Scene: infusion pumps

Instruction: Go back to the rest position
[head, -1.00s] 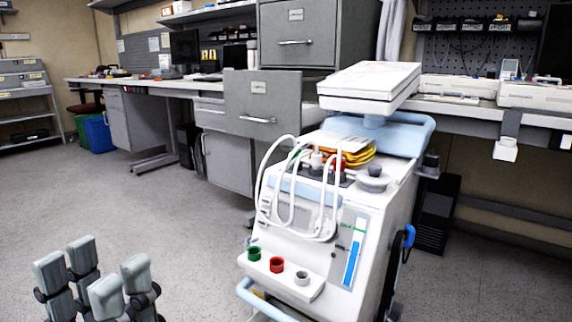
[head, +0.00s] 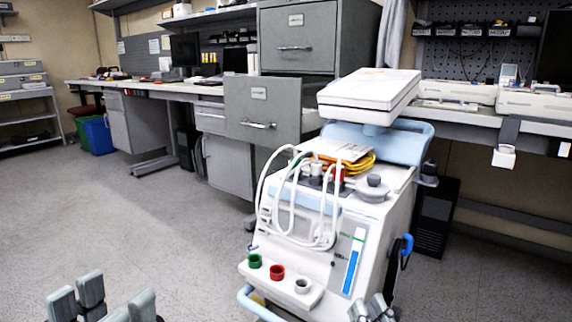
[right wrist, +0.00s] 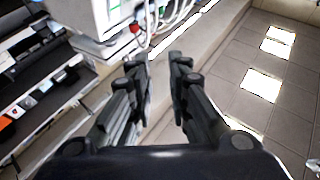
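My left gripper (head: 104,303) is at the bottom left of the head view, cut off by the lower edge. Its two finger pairs stand apart with nothing between them, over the grey floor. My right gripper (head: 372,309) just shows at the bottom, in front of the lower right side of the white medical cart. In the right wrist view its fingers (right wrist: 157,68) stand apart with an empty gap between them. The arms behind both grippers are out of the head view.
The white cart (head: 340,238) stands close in front, with looped white hoses and green, red and white cups (head: 277,272). A grey cabinet (head: 262,108) with a pulled-out drawer stands behind it. Workbenches line the back. Open floor (head: 165,220) lies to the left.

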